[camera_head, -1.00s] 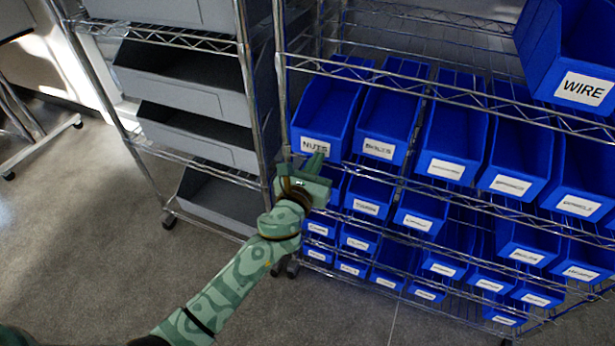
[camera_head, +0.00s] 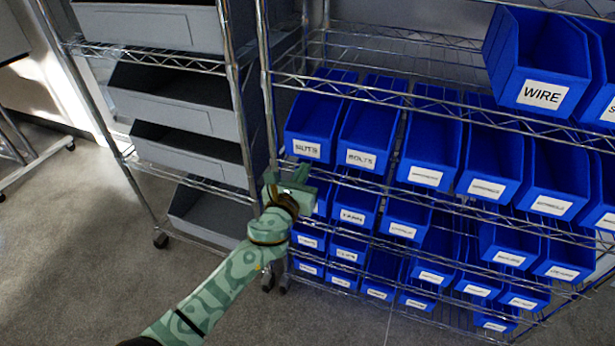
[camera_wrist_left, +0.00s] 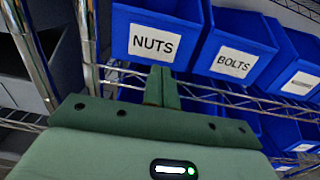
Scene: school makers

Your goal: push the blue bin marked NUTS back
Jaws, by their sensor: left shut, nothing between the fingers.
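The blue bin marked NUTS (camera_head: 307,130) is the leftmost bin in its row on the wire shelf. It also shows at the top of the left wrist view (camera_wrist_left: 155,35), with its white label facing me. My left gripper (camera_head: 296,172) is shut and empty, just below and in front of the bin's label. In the left wrist view the closed fingers (camera_wrist_left: 161,85) point up toward the bin's lower front edge. I cannot tell whether they touch it. My right gripper is not in view.
The blue BOLTS bin (camera_head: 362,142) stands right beside the NUTS bin. A chrome post (camera_head: 268,110) rises just left of it. A grey-bin rack (camera_head: 185,150) stands at the left. A WIRE bin (camera_head: 540,65) is on a higher shelf. Smaller blue bins fill the shelves below.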

